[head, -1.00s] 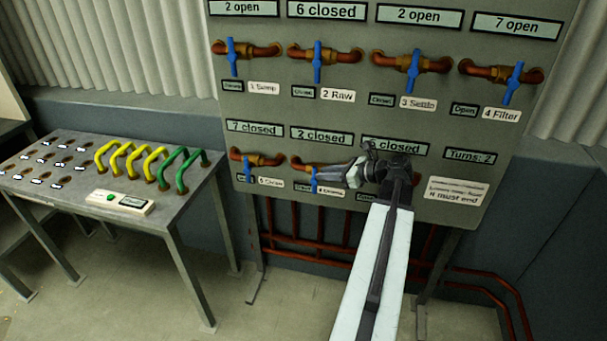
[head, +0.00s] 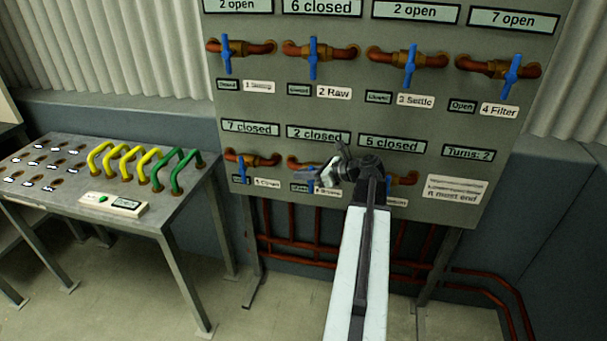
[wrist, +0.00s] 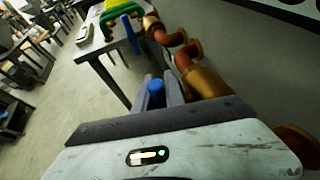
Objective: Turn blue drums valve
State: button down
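The drums valve, in the lower row of the panel, has a blue handle (head: 311,181), mostly hidden by my gripper (head: 325,174) in the head view. Its label (head: 328,192) is partly legible; the display above (head: 318,134) reads "2 closed". In the wrist view, the end of a blue handle (wrist: 156,88) sits between the two grey fingers of my gripper (wrist: 158,92). The fingers lie close on both sides of it; whether they press on it cannot be told.
The panel (head: 400,115) carries several other blue-handled valves, including one at the lower left (head: 241,168) and one partly behind my arm. A "Turns: 2" display (head: 468,153) is at right. A table (head: 150,215) with yellow and green hoses stands left.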

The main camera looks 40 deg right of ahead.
jog(key=shift+r+p, duration=0.15)
jog(key=shift+p, duration=0.5)
jog(key=shift+w+f+n+g+h+p, duration=0.1)
jog(key=shift+f+n+g+h+p, duration=0.15)
jog(key=shift+f+g+h+p, duration=1)
jog(key=shift+s+r+n+g+h+p, duration=0.1)
jog(key=shift+n+g+h+p, duration=0.4)
jog(key=shift+g+p, duration=1.55)
jog(key=shift+w+f+n+g+h+p, duration=0.1)
jog(key=shift+f+g+h+p, duration=0.5)
jog(key=shift+g+h+p, duration=1)
jog(key=shift+g+y, duration=0.35)
jog(key=shift+g, duration=0.05)
jog(key=c, duration=1.7)
grip_release()
jog(key=shift+r, duration=0.1)
